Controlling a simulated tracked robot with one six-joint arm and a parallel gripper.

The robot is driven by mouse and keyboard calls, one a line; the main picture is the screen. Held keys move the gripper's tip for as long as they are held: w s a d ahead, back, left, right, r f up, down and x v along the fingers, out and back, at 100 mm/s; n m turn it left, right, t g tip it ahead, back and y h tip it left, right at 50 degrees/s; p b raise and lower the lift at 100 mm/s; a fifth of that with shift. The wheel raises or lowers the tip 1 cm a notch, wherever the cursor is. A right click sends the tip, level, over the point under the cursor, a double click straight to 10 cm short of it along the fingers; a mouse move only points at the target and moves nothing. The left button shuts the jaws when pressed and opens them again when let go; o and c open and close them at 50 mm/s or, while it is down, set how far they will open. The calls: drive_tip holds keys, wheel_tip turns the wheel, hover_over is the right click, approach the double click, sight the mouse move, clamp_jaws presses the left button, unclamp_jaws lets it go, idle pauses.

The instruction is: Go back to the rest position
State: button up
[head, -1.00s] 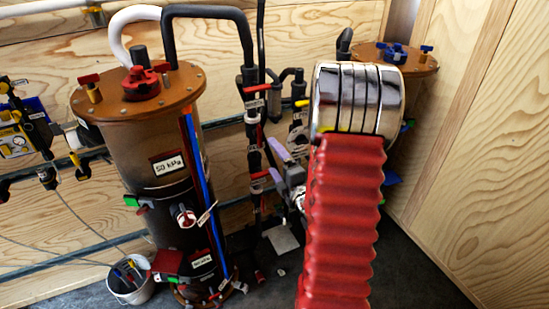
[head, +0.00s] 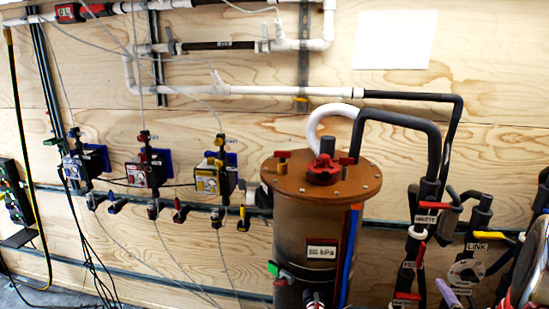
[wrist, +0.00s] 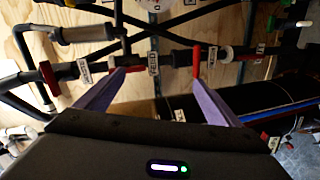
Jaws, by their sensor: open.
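My gripper (wrist: 158,78) shows in the wrist view with its two purple fingers spread apart. No object is held between them. Beyond the fingertips run dark pipes with white labels and a red valve handle (wrist: 197,62) near the right fingertip. I cannot tell whether the fingertip touches it. In the head view one purple finger (head: 446,292) shows at the lower right, below the labelled black pipes (head: 425,225). Part of my arm is at the right edge there; the rest is out of frame.
A brown filter tank (head: 300,228) marked with a kPa label stands right of centre. Several small pump units (head: 147,172) with coloured knobs hang on the wooden wall (head: 240,50) to its left. White piping (head: 270,90) runs above. Loose cables hang at the left.

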drive_tip(key=s+d+f+m+g, duration=0.1)
drive_tip(key=s+f+m+g, duration=0.45)
drive_tip(key=f, duration=0.25)
drive_tip(key=s+a+r+m+g, duration=0.1)
drive_tip(key=s+a+m+g, duration=0.3)
drive_tip(key=m, duration=0.1)
drive_tip(key=s+a+r+m+y, duration=0.1)
drive_tip(key=s+a+r, duration=0.3)
drive_tip(key=a+r, duration=0.8)
drive_tip(key=s+a+r+y, duration=0.3)
drive_tip(key=s+a+r, duration=0.2)
drive_tip(key=a+r, duration=0.6)
drive_tip(key=a, duration=0.6)
drive_tip(key=shift+a+r+m+y, duration=0.25)
drive_tip(key=shift+r+m+y, duration=0.05)
drive_tip(key=shift+r+m, duration=0.05)
drive_tip(key=shift+s, duration=0.1)
drive_tip(key=shift+c, duration=0.5)
